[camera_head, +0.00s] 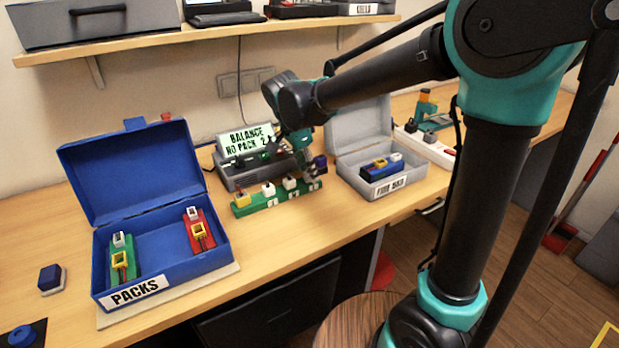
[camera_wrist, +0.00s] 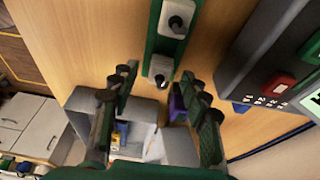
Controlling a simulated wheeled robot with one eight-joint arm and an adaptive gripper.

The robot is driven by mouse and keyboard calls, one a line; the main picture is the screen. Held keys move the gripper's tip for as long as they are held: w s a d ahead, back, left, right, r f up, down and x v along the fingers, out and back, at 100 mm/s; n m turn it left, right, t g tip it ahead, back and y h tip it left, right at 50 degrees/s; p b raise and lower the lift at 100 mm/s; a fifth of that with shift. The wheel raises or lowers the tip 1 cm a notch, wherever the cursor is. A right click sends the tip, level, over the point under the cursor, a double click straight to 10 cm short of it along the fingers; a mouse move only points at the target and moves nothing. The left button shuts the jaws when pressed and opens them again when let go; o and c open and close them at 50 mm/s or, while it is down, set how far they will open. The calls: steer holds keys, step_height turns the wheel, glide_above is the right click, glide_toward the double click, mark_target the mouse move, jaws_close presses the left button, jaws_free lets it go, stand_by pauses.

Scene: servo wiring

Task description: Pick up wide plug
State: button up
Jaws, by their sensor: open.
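My gripper (camera_head: 313,172) is open over the right end of a green strip (camera_head: 262,204) on the bench. In the wrist view, my fingertips (camera_wrist: 157,82) stand apart either side of the strip's end, with a white plug-like block (camera_wrist: 160,66) with a dark centre just beyond them. A second such block (camera_wrist: 177,22) sits further along. In the head view the strip carries a yellow block (camera_head: 242,200) and white blocks (camera_head: 268,188). A purple block (camera_head: 320,161) shows beside my gripper, also in the wrist view (camera_wrist: 177,104), partly behind a finger. I cannot tell which is the wide plug.
A grey device with a lit display (camera_head: 246,140) stands behind the strip. The open blue PACKS box (camera_head: 160,230) is at left, the open grey box (camera_head: 372,188) at right. A dark blue block (camera_head: 50,278) lies on the bench's left.

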steer(key=shift+d+f, duration=0.1)
steer(key=shift+f, duration=0.3)
steer(key=shift+c, duration=0.3)
steer(key=c, duration=1)
steer(key=shift+r, duration=0.15)
step_height(320, 180, up, 20)
